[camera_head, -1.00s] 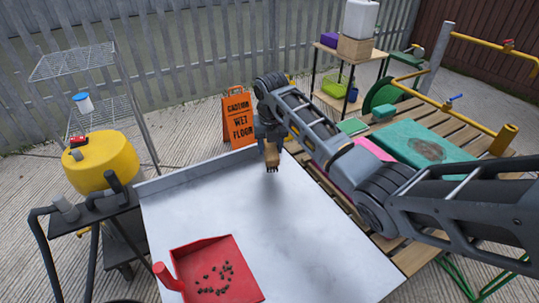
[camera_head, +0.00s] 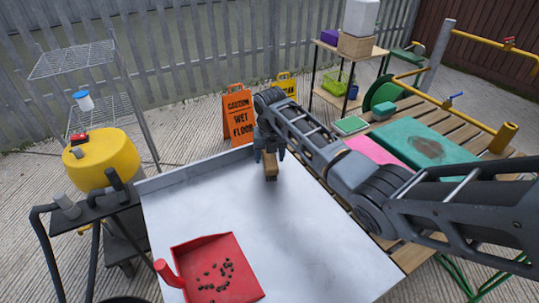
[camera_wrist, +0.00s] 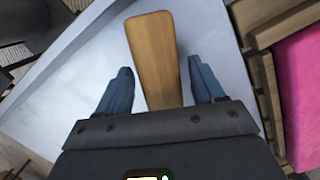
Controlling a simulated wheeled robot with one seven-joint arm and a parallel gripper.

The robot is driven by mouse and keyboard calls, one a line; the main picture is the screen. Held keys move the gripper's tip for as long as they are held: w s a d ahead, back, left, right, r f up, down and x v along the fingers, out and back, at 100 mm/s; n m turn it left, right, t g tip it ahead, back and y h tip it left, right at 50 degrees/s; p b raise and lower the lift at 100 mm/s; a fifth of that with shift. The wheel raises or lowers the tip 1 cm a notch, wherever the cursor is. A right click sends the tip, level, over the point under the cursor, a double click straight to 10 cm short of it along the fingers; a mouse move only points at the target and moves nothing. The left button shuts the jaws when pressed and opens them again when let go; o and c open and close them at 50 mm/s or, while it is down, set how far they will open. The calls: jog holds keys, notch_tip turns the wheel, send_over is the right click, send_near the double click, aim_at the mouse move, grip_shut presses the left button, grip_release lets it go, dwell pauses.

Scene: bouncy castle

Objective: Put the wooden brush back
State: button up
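The wooden brush (camera_head: 270,166) stands at the far end of the white tabletop (camera_head: 215,205), dark bristles down, seemingly touching it. Its plain wooden back (camera_wrist: 154,55) fills the middle of the wrist view, its lower end hidden by my gripper body. My gripper (camera_head: 269,152) is directly over the brush. Its two blue-grey fingers (camera_wrist: 162,85) are open, one on each side of the wood, with a visible gap on both sides.
A red dustpan (camera_head: 190,258) with several dark bits lies at the table's near side. An orange wet floor sign (camera_head: 238,117) stands behind the table's raised edge. A slatted bench with a pink sheet (camera_head: 372,150) and a green mat (camera_head: 412,138) is at right. The table's middle is clear.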

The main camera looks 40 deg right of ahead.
aim_at(270, 159)
jog(key=shift+o, duration=0.4)
jog(key=shift+r, duration=0.15)
notch_tip(270, 159, up, 12)
jog(key=s+a, duration=0.1)
jog(key=shift+s+b, duration=0.2)
jog(key=shift+b, duration=0.1)
jog(key=shift+a, duration=0.1)
dwell(1.2)
